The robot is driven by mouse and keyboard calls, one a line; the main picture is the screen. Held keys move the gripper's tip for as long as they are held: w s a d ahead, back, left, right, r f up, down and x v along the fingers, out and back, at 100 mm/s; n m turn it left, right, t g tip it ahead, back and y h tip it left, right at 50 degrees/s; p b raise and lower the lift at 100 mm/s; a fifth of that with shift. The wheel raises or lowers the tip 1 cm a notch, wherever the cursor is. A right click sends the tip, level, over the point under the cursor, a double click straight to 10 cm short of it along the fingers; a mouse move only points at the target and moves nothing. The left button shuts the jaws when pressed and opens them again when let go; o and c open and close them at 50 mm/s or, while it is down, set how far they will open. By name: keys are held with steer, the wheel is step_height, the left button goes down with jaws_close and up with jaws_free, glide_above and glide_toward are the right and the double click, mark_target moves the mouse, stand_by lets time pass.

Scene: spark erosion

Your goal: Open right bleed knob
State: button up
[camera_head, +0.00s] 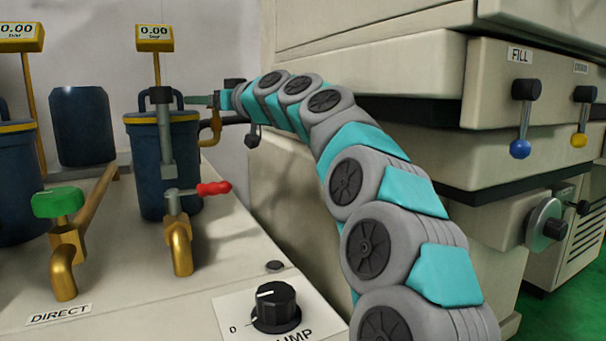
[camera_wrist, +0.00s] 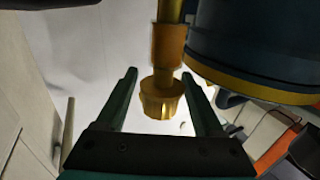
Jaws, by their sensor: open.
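A ribbed brass knob (camera_wrist: 162,103) hangs at the end of a brass stem in the wrist view; I take it for the right bleed knob. My gripper (camera_wrist: 159,76) is open, with one dark teal finger on each side of the knob. Gaps show on both sides, and contact is not visible. In the head view, my gripper (camera_head: 203,100) is at the right side of the right blue canister (camera_head: 150,190). A brass fitting (camera_head: 211,128) shows just below it there; the knob itself is not clear in that view.
A red-handled tap (camera_head: 200,189) and a green-handled tap (camera_head: 60,203) stand in front of the canisters. Gauges reading 0.00 (camera_head: 154,38) rise above. A black pump dial (camera_head: 275,307) is at the front. A beige machine (camera_head: 410,75) stands behind my arm on the right.

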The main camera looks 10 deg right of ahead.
steer(key=m+t+h+p, duration=0.1)
steer(key=m+h, duration=0.1)
steer(key=d+m+t+h+p, duration=0.1)
steer(key=m+h+p, duration=0.1)
steer(key=h, duration=0.1)
steer(key=m+t+h+p, duration=0.1)
steer(key=t+h, duration=0.1)
steer(key=shift+w+d+r+m+h+p, duration=0.25)
steer(key=shift+w+m+h+p, duration=0.05)
steer(key=shift+m+h, duration=0.1)
steer(key=m+h+p, duration=0.1)
steer(key=p, duration=0.2)
steer(key=shift+d+f+t+h+p, duration=0.1)
steer(key=shift+t+h+p, duration=0.2)
steer(key=shift+h, duration=0.1)
